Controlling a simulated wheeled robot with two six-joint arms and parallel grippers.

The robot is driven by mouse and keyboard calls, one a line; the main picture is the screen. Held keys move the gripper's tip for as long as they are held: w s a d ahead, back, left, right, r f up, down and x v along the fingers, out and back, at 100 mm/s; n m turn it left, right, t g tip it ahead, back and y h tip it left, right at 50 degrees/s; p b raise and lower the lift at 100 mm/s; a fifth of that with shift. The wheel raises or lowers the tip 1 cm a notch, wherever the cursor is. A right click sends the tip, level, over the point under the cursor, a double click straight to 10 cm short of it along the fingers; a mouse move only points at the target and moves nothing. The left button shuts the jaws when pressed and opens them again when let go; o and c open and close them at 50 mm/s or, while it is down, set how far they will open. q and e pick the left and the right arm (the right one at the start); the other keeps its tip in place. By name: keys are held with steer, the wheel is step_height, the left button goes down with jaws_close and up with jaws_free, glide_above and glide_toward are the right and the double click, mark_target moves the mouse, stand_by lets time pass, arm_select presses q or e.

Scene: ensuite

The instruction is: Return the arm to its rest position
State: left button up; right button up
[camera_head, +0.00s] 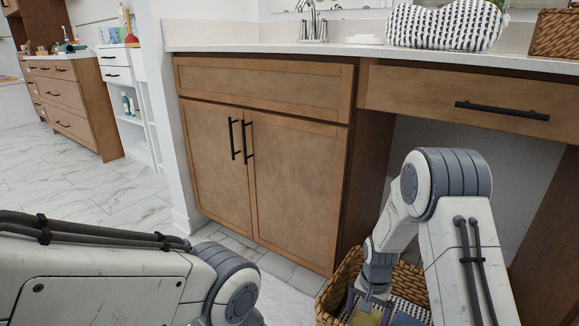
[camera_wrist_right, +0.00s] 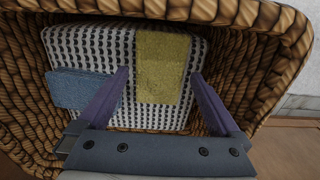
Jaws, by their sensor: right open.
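My right arm (camera_head: 455,210) reaches down into a woven basket (camera_head: 335,290) below the counter. Its gripper (camera_wrist_right: 160,85) is open inside the basket, with its two fingers apart and nothing held between them. In the right wrist view the basket's wall (camera_wrist_right: 28,125) surrounds the fingers. Below them lies a black-and-white patterned item (camera_wrist_right: 100,45), with a yellow cloth (camera_wrist_right: 162,65) and a blue cloth (camera_wrist_right: 72,88) on it. I cannot tell whether the fingers touch the cloths. My left arm (camera_head: 100,275) shows at the lower left; its gripper is out of view.
A brown vanity cabinet (camera_head: 265,170) with black handles stands ahead. The countertop (camera_head: 265,46) holds a faucet (camera_head: 313,22), a patterned bag (camera_head: 447,25) and another woven basket (camera_head: 556,33). A drawer (camera_head: 400,90) overhangs the open space around my right arm. Tiled floor (camera_head: 120,195) is clear at left.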

step_height(320, 180, down, 3)
steer(key=shift+f+b, duration=0.1)
steer(key=shift+b, duration=0.6)
step_height(320, 180, up, 6)
steer(key=p, duration=0.4)
steer(key=shift+f+p, duration=0.2)
steer(key=shift+p, duration=0.1)
steer(key=s+d+r+p, duration=0.7)
steer(key=s+d, duration=0.1)
steer(key=d, duration=0.1)
step_height(320, 180, up, 37)
steer(key=n+p, duration=0.6)
steer(key=p, duration=2.2)
glide_above(364, 323)
steer(key=s+a, duration=0.1)
steer(key=s, duration=0.4)
steer(key=shift+s+a+r+n, duration=0.15)
steer(key=shift+a+r+n, duration=0.15)
steer(key=shift+r+n, duration=0.15)
